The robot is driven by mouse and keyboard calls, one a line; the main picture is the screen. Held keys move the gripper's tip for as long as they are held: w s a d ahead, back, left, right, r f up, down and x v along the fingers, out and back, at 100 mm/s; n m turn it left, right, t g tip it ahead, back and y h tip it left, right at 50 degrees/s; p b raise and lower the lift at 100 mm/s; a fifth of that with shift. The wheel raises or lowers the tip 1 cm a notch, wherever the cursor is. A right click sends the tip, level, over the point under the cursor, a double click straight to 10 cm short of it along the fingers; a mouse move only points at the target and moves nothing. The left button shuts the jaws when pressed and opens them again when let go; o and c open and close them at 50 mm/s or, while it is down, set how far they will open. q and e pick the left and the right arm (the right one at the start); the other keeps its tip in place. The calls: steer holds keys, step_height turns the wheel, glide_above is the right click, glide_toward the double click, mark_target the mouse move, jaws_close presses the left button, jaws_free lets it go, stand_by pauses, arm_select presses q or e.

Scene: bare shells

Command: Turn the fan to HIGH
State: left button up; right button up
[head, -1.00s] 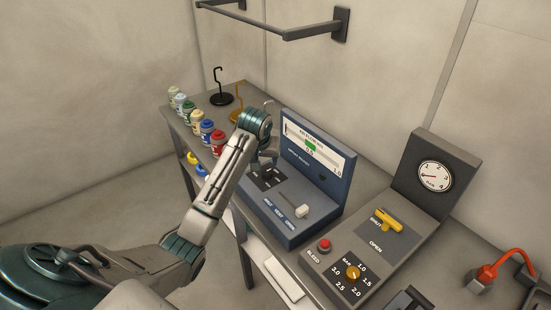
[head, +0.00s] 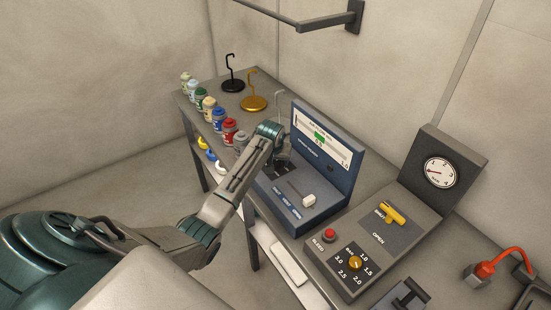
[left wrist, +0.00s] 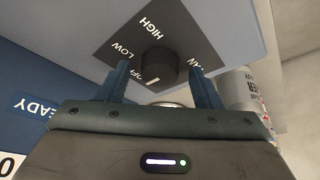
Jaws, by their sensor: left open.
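The fan control is a dark round knob (left wrist: 160,64) on a dark plate (left wrist: 185,38) lettered LOW, HIGH and FAN, seen in the left wrist view. A short white mark shows at the knob's near side; I cannot tell which setting it gives. The plate is on the blue console (head: 338,178) in the head view, where my arm largely hides the knob. My left gripper (left wrist: 159,78) is open, with one finger on each side of the knob; contact is not clear. It also shows at the console in the head view (head: 281,163). My right gripper is not in view.
The console has a white-handled slider (head: 308,200) and an upright meter panel. To its right stands a grey unit with a yellow lever (head: 393,213), red button (head: 329,235) and gauge (head: 439,172). Several small cans and hooked stands (head: 254,103) are behind and left of the arm.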

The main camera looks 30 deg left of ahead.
arm_select(q)
steer(key=shift+w, duration=0.1)
steer(key=c, duration=1)
